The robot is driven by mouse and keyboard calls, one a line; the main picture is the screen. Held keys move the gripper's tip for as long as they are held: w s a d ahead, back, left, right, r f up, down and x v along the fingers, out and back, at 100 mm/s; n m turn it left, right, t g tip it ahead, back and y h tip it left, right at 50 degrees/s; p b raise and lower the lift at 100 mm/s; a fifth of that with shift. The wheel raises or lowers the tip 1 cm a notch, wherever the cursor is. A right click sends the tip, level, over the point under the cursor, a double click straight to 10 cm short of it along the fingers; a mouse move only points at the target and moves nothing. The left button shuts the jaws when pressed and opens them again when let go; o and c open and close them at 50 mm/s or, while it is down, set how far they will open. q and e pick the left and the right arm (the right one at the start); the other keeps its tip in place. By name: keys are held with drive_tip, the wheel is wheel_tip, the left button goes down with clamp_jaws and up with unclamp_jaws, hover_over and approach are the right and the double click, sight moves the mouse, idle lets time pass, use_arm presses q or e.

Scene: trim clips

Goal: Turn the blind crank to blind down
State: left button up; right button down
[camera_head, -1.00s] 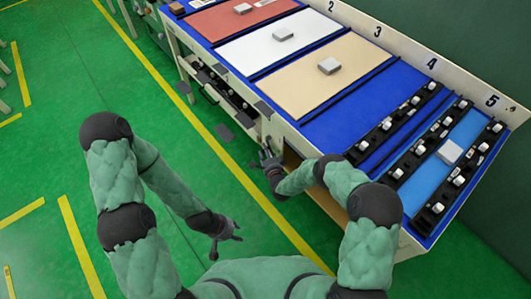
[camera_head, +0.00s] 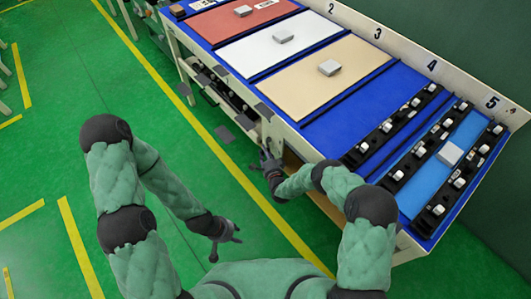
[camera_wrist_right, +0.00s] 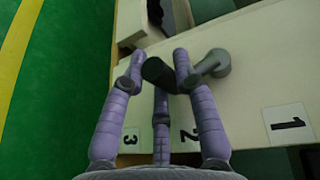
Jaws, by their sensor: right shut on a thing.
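The blind crank shows in the right wrist view as a dark grey arm with a rounded hub (camera_wrist_right: 214,64) and a black cylindrical handle (camera_wrist_right: 158,73). It sits by the cream front panel with labels 1, 2 and 3. My right gripper (camera_head: 268,156), at the table's front side in the head view, is shut on the crank handle; its purple fingers (camera_wrist_right: 155,80) lie around it in the wrist view. My left gripper (camera_head: 233,231) hangs empty over the green floor, fingers apart. I cannot make out the blind itself.
The long blue table (camera_head: 322,128) carries red, white and tan panels, each with a grey block, and black rails with white clips at the right. Dark flaps (camera_head: 225,133) stick out from its front.

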drive_tip(key=shift+w+a+f+m+t+y, duration=0.15)
drive_tip(key=shift+w+a+m+t+y, duration=0.1)
drive_tip(key=shift+t, duration=0.3)
drive_tip(key=shift+w+a+f+m+t+y, duration=0.15)
drive_tip(key=shift+m+t+y, duration=0.1)
drive_tip(key=shift+t, duration=0.3)
drive_tip(key=shift+w+a+r+m+t, duration=0.1)
drive_tip(key=shift+w+a+m+t, duration=0.2)
drive_tip(key=shift+t, duration=0.45)
drive_tip(key=shift+w+a+m+t, duration=0.1)
drive_tip(key=shift+w+m+t, duration=0.15)
drive_tip(key=shift+m+t, duration=0.4)
drive_tip(key=shift+w+t, duration=0.1)
drive_tip(key=shift+t, duration=0.2)
drive_tip(key=shift+r, duration=0.1)
drive_tip(key=c, duration=1.2)
unclamp_jaws()
drive_tip(key=v, duration=1.2)
drive_tip(key=shift+o, duration=0.2)
